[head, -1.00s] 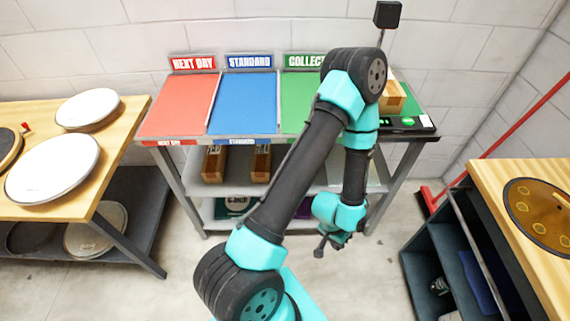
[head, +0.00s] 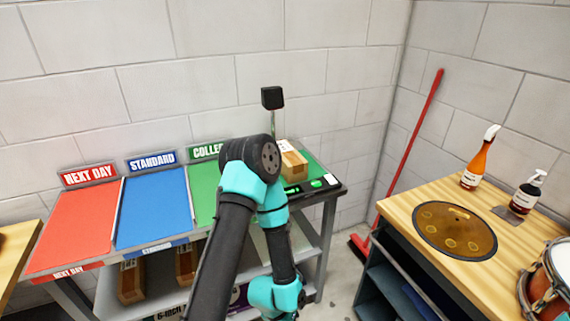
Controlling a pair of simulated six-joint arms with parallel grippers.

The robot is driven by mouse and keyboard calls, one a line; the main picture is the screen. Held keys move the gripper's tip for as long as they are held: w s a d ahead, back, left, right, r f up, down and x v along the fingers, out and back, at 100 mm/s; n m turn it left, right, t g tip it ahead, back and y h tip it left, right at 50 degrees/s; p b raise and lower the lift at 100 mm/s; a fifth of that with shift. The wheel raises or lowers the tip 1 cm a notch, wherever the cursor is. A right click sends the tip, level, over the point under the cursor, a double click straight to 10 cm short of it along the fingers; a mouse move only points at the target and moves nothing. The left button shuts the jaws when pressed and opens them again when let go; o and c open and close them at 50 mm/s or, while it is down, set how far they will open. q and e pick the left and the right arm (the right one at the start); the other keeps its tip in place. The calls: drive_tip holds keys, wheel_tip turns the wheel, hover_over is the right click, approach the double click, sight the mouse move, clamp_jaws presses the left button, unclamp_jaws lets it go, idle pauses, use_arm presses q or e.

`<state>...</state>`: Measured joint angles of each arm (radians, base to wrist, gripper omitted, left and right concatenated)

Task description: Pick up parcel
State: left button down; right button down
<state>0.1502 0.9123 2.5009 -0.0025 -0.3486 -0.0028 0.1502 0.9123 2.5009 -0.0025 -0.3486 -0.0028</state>
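A brown cardboard parcel (head: 292,161) with a white label sits at the right end of the sorting bench, by a green-lit panel (head: 314,184). My arm rises in front of the bench and partly blocks the green section (head: 203,194). Its elbow is just left of the parcel, and its wrist hangs down at the bottom edge. The gripper fingers are out of the frame. My other arm is not in view. More cardboard boxes lie on the shelf below, one at the left (head: 131,281) and one partly hidden by my arm (head: 186,262).
The bench has red (head: 75,228) and blue (head: 152,207) sections with signs. A black box on a post (head: 271,98) stands behind. A red broom (head: 410,150) leans at the wall.

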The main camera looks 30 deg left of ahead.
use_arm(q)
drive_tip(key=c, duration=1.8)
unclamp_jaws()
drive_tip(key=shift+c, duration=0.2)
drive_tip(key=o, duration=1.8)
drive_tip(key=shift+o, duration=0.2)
